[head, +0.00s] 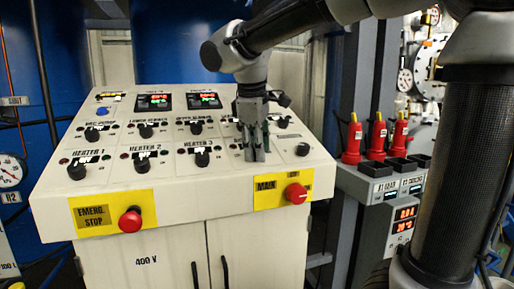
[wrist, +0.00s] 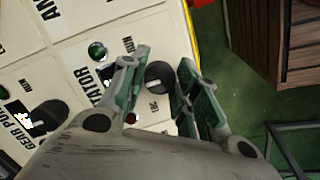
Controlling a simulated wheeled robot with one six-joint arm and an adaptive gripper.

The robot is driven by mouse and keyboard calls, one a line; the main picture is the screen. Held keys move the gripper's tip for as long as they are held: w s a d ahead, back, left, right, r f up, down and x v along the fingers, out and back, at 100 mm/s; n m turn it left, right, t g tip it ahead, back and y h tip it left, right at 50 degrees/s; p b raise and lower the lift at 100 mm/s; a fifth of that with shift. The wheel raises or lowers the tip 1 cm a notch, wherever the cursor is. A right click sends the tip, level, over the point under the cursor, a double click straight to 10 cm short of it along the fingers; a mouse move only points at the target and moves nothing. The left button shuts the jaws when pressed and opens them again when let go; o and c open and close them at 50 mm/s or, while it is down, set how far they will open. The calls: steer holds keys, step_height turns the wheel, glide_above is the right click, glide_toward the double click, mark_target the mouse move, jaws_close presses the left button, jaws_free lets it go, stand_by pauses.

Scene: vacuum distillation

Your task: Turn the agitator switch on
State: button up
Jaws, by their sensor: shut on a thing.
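The agitator switch is a round black knob (wrist: 158,76) on the cream panel, beside a partly covered label ending in "TATOR" in the wrist view. My gripper (wrist: 160,92) has one finger on each side of the knob and is shut on it. In the head view my gripper (head: 256,156) points down onto the right part of the sloped control panel (head: 110,197) and hides the agitator switch. The exact way the knob points is hard to tell.
Other black knobs stand close by, such as the gear pump knob (wrist: 48,117) and the heater 3 knob (head: 202,159). The red main switch (head: 296,193) and red emergency stop (head: 130,220) are on the front edge.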

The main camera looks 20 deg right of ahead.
steer(key=shift+m, duration=0.3)
steer(key=m+y, duration=0.1)
steer(key=m, duration=0.4)
steer(key=shift+g, duration=0.3)
steer(key=m+y, duration=0.1)
steer(key=m, duration=0.4)
steer(key=shift+m, duration=0.3)
steer(key=o, duration=1)
step_height(320, 180, up, 12)
steer(key=s, duration=0.2)
steer(key=shift+d, duration=0.4)
steer(key=shift+f, duration=0.1)
